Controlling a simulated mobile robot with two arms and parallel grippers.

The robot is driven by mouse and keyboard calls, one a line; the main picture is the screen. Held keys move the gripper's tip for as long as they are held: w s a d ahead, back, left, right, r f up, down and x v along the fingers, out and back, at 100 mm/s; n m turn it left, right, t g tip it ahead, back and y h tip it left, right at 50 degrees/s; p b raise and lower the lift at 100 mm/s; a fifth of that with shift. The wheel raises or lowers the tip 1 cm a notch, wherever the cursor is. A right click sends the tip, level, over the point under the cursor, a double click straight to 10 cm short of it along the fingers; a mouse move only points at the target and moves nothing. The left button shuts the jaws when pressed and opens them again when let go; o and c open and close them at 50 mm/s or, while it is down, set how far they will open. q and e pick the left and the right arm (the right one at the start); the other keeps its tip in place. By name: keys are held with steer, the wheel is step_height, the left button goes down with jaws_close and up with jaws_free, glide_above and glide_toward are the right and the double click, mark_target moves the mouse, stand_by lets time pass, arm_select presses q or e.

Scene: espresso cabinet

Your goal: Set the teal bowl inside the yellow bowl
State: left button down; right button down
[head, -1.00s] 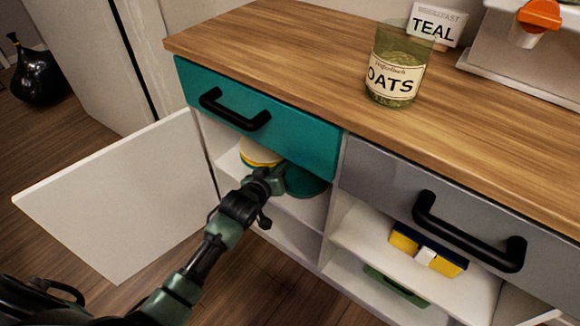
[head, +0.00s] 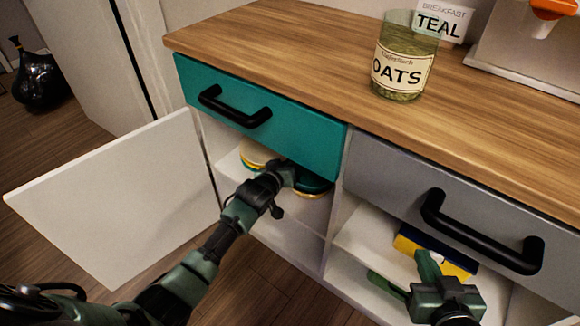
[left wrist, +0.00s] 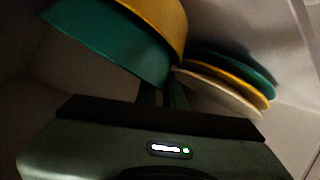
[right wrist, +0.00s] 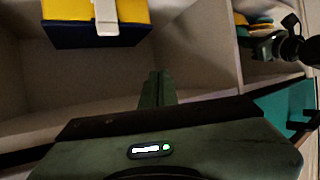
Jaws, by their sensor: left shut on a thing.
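The teal bowl (head: 312,183) is in the open left cupboard, under the teal drawer. My left gripper (head: 286,173) is shut on its rim; in the left wrist view the fingers (left wrist: 160,94) meet the teal bowl (left wrist: 105,42). The yellow bowl (head: 312,194) shows as a thin edge just below the teal one, and the left wrist view shows the yellow bowl (left wrist: 162,18) around its lower part. Whether the teal bowl rests fully inside is hidden. My right gripper (head: 426,262) is shut and empty before the right-hand shelves; its fingers (right wrist: 157,89) are together.
A stack of cream, yellow and teal plates (left wrist: 225,85) stands beside the bowls. The cupboard door (head: 115,195) is open to the left. A yellow and blue box (head: 435,250) lies on the right shelf. An oats jar (head: 402,60) stands on the counter (head: 290,50).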

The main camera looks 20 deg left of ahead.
arm_select(q)
steer(key=c, duration=1.5)
jaws_free()
arm_select(e)
steer(key=shift+w+r, duration=0.1)
steer(key=shift+r, duration=0.15)
arm_select(q)
steer(key=shift+s, duration=0.1)
